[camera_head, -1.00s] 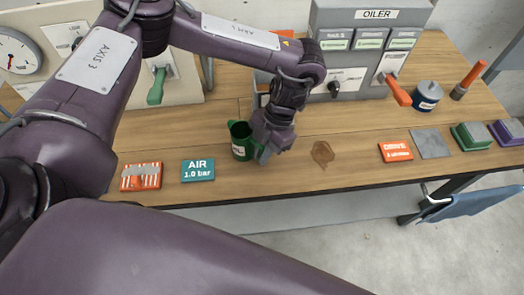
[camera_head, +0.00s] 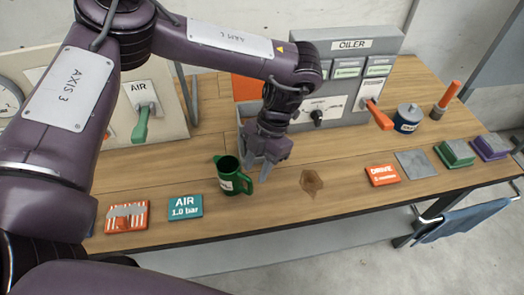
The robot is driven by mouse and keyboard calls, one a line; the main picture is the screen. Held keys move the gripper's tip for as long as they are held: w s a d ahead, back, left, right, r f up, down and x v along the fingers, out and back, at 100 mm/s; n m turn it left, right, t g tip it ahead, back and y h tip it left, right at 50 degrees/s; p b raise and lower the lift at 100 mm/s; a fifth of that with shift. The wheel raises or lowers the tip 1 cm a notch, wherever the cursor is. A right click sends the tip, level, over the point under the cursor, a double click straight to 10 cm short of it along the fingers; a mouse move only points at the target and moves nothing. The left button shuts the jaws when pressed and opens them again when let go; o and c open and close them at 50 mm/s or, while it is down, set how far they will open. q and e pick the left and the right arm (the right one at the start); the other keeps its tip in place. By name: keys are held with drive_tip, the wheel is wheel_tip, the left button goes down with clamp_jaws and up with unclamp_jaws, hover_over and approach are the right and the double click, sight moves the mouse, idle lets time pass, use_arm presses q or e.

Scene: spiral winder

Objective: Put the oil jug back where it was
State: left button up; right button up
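The green oil jug (camera_head: 229,180) stands upright on the wooden bench, with a pale label, its spout to the left and its handle to the right. My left gripper (camera_head: 257,169) is just behind and to the right of the jug's handle. Its two fingers point down, spread apart, with nothing visible between them. The handle shows clear of the fingers. A brown stain (camera_head: 311,182) lies on the bench to the right of the jug. My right gripper is not in view.
A teal AIR plate (camera_head: 186,207) and an orange-and-white striped piece (camera_head: 127,217) lie left of the jug. The grey OILER panel (camera_head: 345,85) stands behind. An orange DRIVE plate (camera_head: 382,175), grey plate (camera_head: 415,164) and blue can (camera_head: 408,118) are to the right.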

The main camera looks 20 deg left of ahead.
use_arm(q)
drive_tip(key=v, duration=0.5)
drive_tip(key=shift+w+r, duration=0.1)
drive_tip(key=shift+r, duration=0.05)
idle(0.3)
